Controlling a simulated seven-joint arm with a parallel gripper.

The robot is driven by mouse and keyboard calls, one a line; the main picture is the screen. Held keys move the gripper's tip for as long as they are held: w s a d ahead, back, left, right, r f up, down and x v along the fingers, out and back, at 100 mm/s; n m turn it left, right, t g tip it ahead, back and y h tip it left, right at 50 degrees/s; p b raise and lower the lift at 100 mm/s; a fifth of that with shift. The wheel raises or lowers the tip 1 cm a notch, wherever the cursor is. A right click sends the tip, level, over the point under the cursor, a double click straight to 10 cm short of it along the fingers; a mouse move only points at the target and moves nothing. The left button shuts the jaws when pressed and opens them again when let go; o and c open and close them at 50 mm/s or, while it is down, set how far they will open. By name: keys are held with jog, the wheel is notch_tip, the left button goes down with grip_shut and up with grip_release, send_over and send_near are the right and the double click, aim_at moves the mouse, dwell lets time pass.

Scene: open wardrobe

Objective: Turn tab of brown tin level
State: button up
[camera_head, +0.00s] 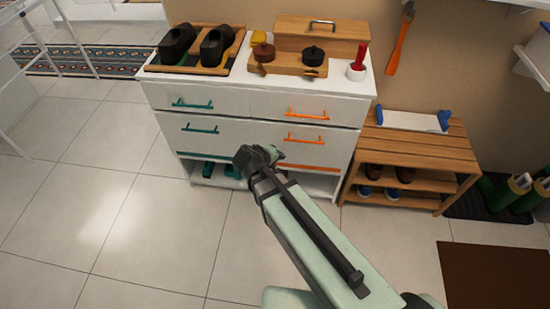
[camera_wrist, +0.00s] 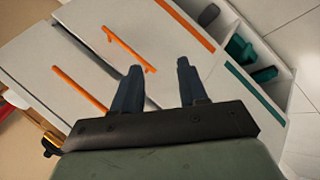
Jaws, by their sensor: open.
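The brown tin (camera_head: 263,51) is the round reddish-brown one at the left of a wooden block on top of the white cabinet. A small brown tab (camera_head: 261,68) hangs below its front edge and looks tilted downward; its exact angle is too small to tell. A black tin (camera_head: 313,54) stands to its right with its own tab. My gripper (camera_wrist: 158,82) is open and empty in the wrist view, facing the cabinet's drawer fronts. In the head view my arm reaches up from below, its end well below the tins.
The white cabinet (camera_head: 240,144) has teal and orange drawer handles. On its top are a tray of black shoes (camera_head: 197,48), a wooden box (camera_head: 318,30) behind the tins, and a red-handled item (camera_head: 358,62) at the right. A slatted wooden rack (camera_head: 420,145) stands right.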

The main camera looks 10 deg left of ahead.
aim_at(260, 71)
jog(key=w+a+r+t+y, duration=0.2)
jog(key=w+a+r+t, duration=0.25)
jog(key=r, duration=0.45)
jog(key=w+a+r+t+y, duration=0.1)
jog(key=w+a+r+t, duration=0.4)
jog(key=r, duration=0.5)
jog(key=w+m, duration=0.1)
jog(key=w, duration=0.8)
jog(key=w+m+t+y, duration=0.1)
jog(key=w, duration=0.4)
jog(key=shift+w+d+f+m, duration=0.1)
jog(key=shift+w+d+m, duration=0.2)
jog(key=shift+w+d, duration=0.1)
grip_shut()
